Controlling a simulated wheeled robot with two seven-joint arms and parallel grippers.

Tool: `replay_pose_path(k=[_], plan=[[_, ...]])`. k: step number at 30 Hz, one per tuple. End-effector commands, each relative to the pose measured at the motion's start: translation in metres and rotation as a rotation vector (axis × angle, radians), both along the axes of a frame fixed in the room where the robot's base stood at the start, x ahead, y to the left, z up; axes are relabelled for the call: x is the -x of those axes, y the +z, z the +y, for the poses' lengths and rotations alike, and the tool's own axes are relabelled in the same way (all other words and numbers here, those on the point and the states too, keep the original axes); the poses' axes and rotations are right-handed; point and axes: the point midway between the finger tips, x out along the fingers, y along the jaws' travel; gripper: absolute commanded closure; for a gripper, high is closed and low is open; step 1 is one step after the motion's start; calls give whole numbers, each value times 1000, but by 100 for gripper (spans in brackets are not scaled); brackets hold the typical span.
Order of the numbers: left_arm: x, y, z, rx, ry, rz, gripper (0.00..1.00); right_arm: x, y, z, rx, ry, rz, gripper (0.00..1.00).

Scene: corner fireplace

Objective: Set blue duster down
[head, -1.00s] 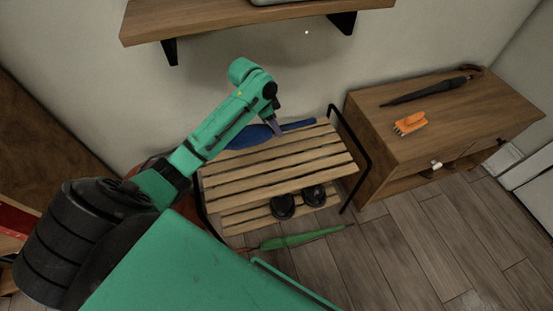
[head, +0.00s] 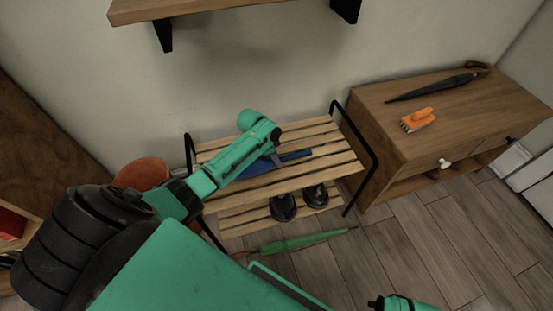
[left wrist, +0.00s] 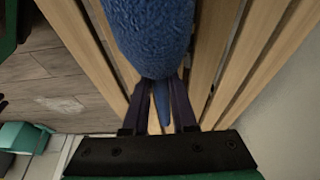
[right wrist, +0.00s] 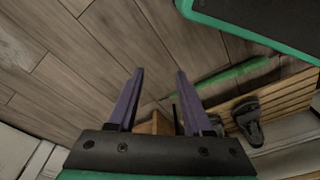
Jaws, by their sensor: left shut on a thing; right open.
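The blue duster (head: 262,165) is at the top shelf of the slatted wooden rack (head: 325,138), its handle pointing right. My left gripper (head: 277,158) is shut on the duster. In the left wrist view the fuzzy blue duster (left wrist: 152,30) lies between the fingers of my left gripper (left wrist: 161,90), over the slats. I cannot tell whether it touches them. Part of the duster is hidden behind my left arm in the head view. My right gripper (right wrist: 157,75) is open and empty in the right wrist view, above the floor.
Black shoes (head: 283,206) stand on the rack's lower shelf. A green closed umbrella (head: 300,242) lies on the floor in front. A wooden cabinet (head: 440,150) to the right holds an orange brush (head: 418,120) and a dark umbrella (head: 435,88). An orange-brown pot (head: 142,172) stands left of the rack.

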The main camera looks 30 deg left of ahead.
Motion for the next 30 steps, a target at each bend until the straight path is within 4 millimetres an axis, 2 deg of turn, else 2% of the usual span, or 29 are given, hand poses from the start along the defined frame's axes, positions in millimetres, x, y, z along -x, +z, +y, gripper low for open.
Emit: replay_pose_path(k=[1,2,3,4,13,17,23,30], plan=[[0,-2,0,0,0,0,100,-1,1,0,-1,0,-1,50],[0,-2,0,0,0,0,67,-1,1,0,-1,0,-2,50],[0,-2,0,0,0,0,52,-1,1,0,-1,0,-1,50],[0,-2,0,0,0,0,45,0,1,0,-1,0,-1,50],[0,-1,0,0,0,0,45,0,1,1,-1,0,-1,50],[2,9,2,0,0,0,45,1,-4,-1,2,-2,-1,50],[10,43,10,-1,0,-1,45,17,-32,-11,18,-10,13,50],[25,99,23,0,-1,0,45,47,-65,-21,31,-4,20,50]])
